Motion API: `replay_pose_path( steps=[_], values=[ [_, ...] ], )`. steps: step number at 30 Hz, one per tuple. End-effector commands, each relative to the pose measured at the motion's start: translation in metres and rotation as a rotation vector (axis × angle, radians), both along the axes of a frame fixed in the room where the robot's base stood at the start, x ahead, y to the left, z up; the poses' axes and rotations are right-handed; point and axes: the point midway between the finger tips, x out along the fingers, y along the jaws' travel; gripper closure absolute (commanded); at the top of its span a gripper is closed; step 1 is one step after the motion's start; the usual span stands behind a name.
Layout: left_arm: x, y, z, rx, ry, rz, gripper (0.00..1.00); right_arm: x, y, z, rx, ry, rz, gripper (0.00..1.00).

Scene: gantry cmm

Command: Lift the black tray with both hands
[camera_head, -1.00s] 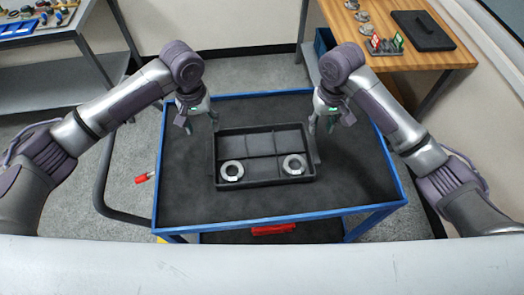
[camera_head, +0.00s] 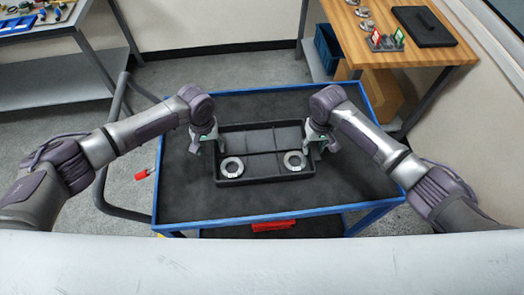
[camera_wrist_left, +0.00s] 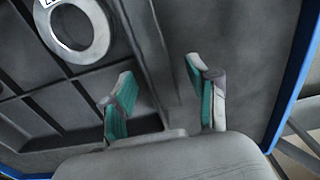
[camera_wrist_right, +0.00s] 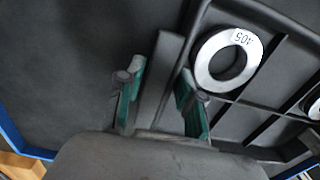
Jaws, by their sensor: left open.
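The black tray (camera_head: 262,139) lies flat on the dark top of the blue-edged cart. It has compartments, with a silver ring (camera_head: 231,167) in the front left one and another (camera_head: 294,161) in the front right one. My left gripper (camera_head: 207,146) is open at the tray's left end. In the left wrist view its fingers (camera_wrist_left: 162,102) stand either side of the tray's end piece, apart from it. My right gripper (camera_head: 320,143) is at the right end. In the right wrist view its fingers (camera_wrist_right: 160,98) straddle the end piece closely; contact is unclear.
The cart (camera_head: 240,217) has free room around the tray and a raised blue rim. A wooden table (camera_head: 370,40) with a black board (camera_head: 424,26) stands at the back right. A grey bench (camera_head: 50,72) is at the left. A red-handled item (camera_head: 142,175) shows left of the cart.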

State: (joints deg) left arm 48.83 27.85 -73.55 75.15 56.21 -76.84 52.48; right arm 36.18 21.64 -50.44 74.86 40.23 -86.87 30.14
Motion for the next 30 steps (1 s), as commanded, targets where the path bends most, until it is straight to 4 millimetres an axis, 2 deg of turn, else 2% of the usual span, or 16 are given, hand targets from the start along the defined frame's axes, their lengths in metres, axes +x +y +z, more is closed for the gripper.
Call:
replay_pose_path(
  steps=[4,12,14,19,23,30],
  values=[
    [-0.0001,0.0005,-0.0069,0.001,0.0,0.0,0.41,-0.0001,0.0001,-0.007,0.0,0.0,0.0,0.64],
    [-0.0002,0.0004,-0.0077,0.0,0.0,0.0,0.41,-0.0002,0.0002,-0.0078,0.0,0.0,0.0,0.64],
    [-0.0001,0.0003,-0.0076,0.0,0.0,0.0,0.49,-0.0002,0.0002,-0.0077,0.0,0.0,0.0,0.72],
    [0.0,0.0003,-0.0074,0.0,0.0,0.0,0.77,-0.0002,0.0001,-0.0076,0.0,0.0,0.0,1.0],
    [-0.0001,0.0005,-0.0073,0.001,0.0,0.0,0.99,-0.0002,-0.0001,-0.0075,-0.001,0.0,0.0,1.0],
    [0.0011,0.0003,-0.0055,0.0,-0.002,0.0,1.0,0.0009,-0.0001,-0.0056,-0.001,-0.003,0.0,1.0]
  ],
)
